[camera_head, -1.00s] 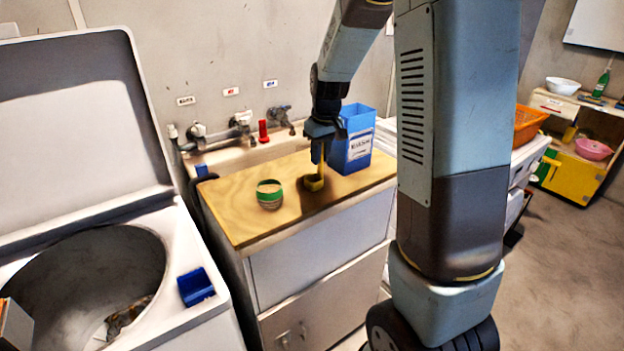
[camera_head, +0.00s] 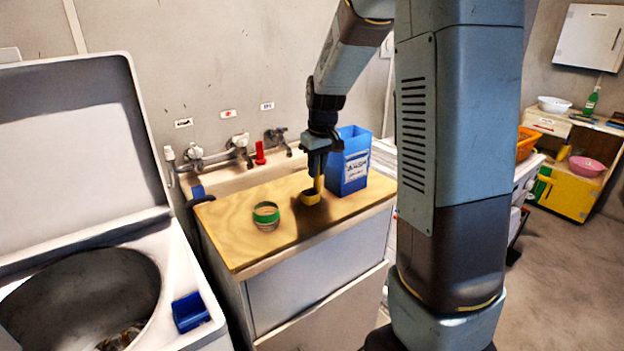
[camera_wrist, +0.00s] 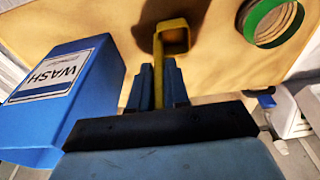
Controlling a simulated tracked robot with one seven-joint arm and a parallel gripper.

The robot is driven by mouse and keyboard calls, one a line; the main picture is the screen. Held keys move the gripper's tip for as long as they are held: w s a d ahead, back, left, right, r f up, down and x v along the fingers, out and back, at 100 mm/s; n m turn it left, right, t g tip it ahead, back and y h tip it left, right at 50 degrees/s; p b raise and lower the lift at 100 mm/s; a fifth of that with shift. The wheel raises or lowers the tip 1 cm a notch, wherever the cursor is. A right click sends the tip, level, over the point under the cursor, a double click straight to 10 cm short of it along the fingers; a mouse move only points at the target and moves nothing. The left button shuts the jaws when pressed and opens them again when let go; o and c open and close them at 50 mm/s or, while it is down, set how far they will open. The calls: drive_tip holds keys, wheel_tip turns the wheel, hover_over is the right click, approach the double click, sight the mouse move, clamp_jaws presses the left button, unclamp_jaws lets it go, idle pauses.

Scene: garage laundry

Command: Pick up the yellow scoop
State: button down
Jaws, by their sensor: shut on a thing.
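The yellow scoop (camera_head: 310,197) is upright over the wooden counter top (camera_head: 245,240), its cup at the bottom and its handle rising between my fingers. My gripper (camera_head: 318,172) is shut on the handle from above. In the wrist view, the scoop's cup (camera_wrist: 172,38) lies beyond the fingertips of my gripper (camera_wrist: 158,85), with the handle between them. I cannot tell whether the cup touches the counter.
A blue WASH box (camera_head: 352,160) stands just right of the scoop. A green-rimmed round container (camera_head: 266,216) stands to its left. Taps (camera_head: 235,148) line the wall behind. An open washer (camera_head: 80,290) with a blue tray (camera_head: 190,312) is at left.

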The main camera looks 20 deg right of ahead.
drive_tip(key=s+d+r, duration=0.1)
drive_tip(key=s+r, duration=0.9)
drive_tip(key=s, duration=0.4)
drive_tip(key=shift+d+r, duration=0.2)
drive_tip(key=shift+d, duration=0.1)
